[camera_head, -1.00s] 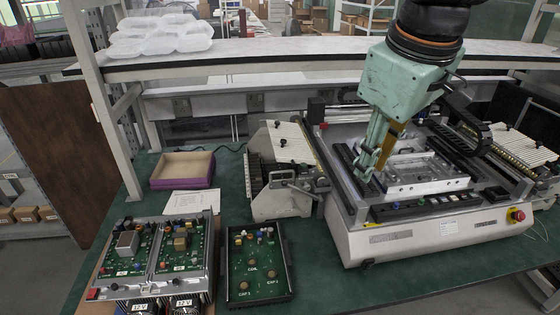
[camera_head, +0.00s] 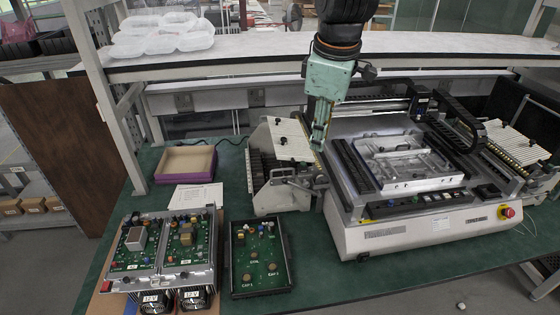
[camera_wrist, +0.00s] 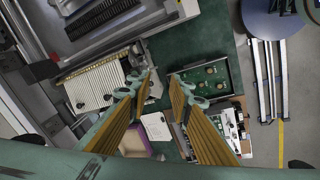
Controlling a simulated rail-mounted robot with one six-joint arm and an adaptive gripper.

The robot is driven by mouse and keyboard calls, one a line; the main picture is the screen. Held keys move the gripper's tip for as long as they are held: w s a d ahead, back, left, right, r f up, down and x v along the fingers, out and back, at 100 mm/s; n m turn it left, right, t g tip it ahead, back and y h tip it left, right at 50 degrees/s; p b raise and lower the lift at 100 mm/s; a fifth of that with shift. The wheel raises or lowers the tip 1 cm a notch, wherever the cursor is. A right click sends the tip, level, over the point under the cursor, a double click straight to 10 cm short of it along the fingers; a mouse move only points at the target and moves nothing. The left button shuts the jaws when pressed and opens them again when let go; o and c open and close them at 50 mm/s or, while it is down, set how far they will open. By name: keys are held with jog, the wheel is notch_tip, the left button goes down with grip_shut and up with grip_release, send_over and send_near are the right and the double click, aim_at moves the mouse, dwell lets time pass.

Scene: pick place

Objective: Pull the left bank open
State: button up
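The left bank (camera_head: 288,140) is a pale ribbed feeder unit with dark knobs on a grey carriage. It stands at the left side of the pick-and-place machine (camera_head: 400,240), against it or very close. My gripper (camera_head: 318,148) points down over the bank's right edge, where it borders the machine. In the wrist view the bank (camera_wrist: 92,82) lies left of the fingers, and my gripper (camera_wrist: 163,76) has its two ridged fingers well apart with nothing between them. I cannot tell whether a fingertip touches the bank.
A circuit board in a black tray (camera_head: 288,245) and a power-supply board assembly (camera_head: 135,280) lie on the green bench, front left. A purple-sided open box (camera_head: 185,178) stands behind them. A shelf (camera_head: 250,62) spans the back. A similar right bank (camera_head: 515,142) stands beyond the machine.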

jog(key=w+a+f+n+p, duration=0.5)
jog(key=w+a+f, duration=0.2)
jog(key=w+a, duration=0.3)
jog(key=shift+w+a+n+g+p, duration=0.2)
jog(key=shift+w+n+g+p, duration=0.1)
jog(key=shift+w+n, duration=0.1)
jog(key=shift+f, duration=0.15)
notch_tip(320, 180, down, 13)
jog(key=w, duration=0.2)
jog(key=shift+w+a, duration=0.25)
jog(key=shift+w, duration=0.05)
dwell(0.7)
jog(key=shift+f, duration=0.1)
jog(key=shift+c, duration=0.3)
grip_shut()
